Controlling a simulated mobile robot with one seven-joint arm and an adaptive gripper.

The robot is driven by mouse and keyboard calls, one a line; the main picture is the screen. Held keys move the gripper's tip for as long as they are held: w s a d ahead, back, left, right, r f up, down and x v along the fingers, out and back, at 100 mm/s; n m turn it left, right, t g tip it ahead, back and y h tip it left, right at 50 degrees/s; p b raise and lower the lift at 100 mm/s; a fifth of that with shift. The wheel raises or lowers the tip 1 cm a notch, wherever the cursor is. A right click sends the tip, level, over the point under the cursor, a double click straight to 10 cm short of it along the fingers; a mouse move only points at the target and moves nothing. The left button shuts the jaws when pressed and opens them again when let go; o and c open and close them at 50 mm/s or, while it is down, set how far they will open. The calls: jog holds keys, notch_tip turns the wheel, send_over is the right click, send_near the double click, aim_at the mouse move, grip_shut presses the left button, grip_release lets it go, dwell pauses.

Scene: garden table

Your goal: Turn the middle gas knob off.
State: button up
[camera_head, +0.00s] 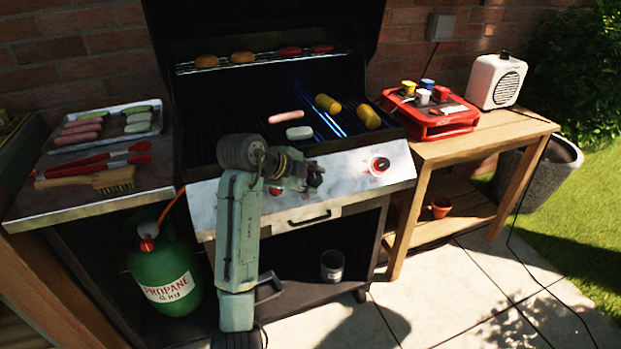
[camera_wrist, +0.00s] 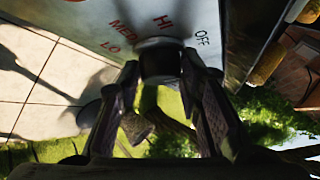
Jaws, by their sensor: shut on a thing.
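The gas grill's steel control panel (camera_head: 345,172) faces me. My gripper (camera_head: 315,178) is at the middle of this panel and hides the knob there. In the wrist view, the fingers of my gripper (camera_wrist: 161,72) are shut on the dark round middle gas knob (camera_wrist: 160,52), one finger on each side. The printed marks HI, OFF, MED and LO show around the knob; its pointer is not clear to see. A right knob (camera_head: 380,164) with a red surround is free. A red bit of the left knob's surround (camera_head: 275,190) shows beside my arm.
A side shelf (camera_head: 150,190) at left holds a food tray, tongs and a brush. A green propane tank (camera_head: 165,270) stands below.

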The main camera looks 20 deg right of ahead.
jog(key=shift+w+r, duration=0.1)
jog(key=o, duration=1.1)
jog(key=shift+o, duration=0.2)
jog(key=v, duration=1.2)
